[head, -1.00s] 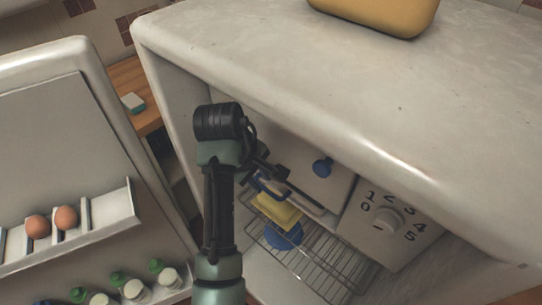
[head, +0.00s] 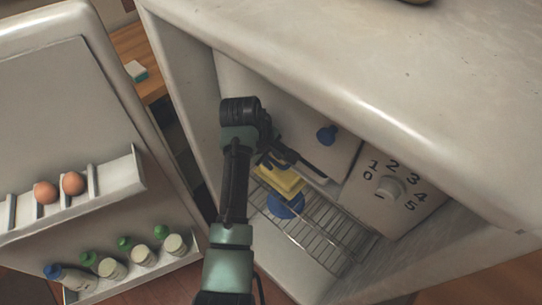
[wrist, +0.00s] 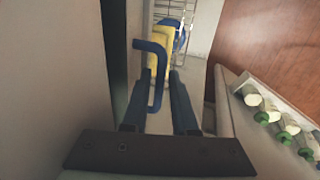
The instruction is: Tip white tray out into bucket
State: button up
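I cannot make out a white tray or a bucket in either view.
Yellow items (head: 283,181) and a round blue thing (head: 286,206) are by the wire shelf (head: 325,235). A dial panel (head: 390,186) is at right. The open fridge door (head: 50,110) on the left holds two eggs (head: 72,183) and several bottles (head: 143,255).

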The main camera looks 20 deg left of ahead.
grip_shut()
dwell(1.1)
dwell(0.3)
dwell(0.9)
dwell(0.5)
jog(key=s+a+p, duration=0.3)
jog(key=s+p, duration=0.4)
jog(key=s, duration=0.1)
jog(key=shift+s, duration=0.2)
dwell(1.0)
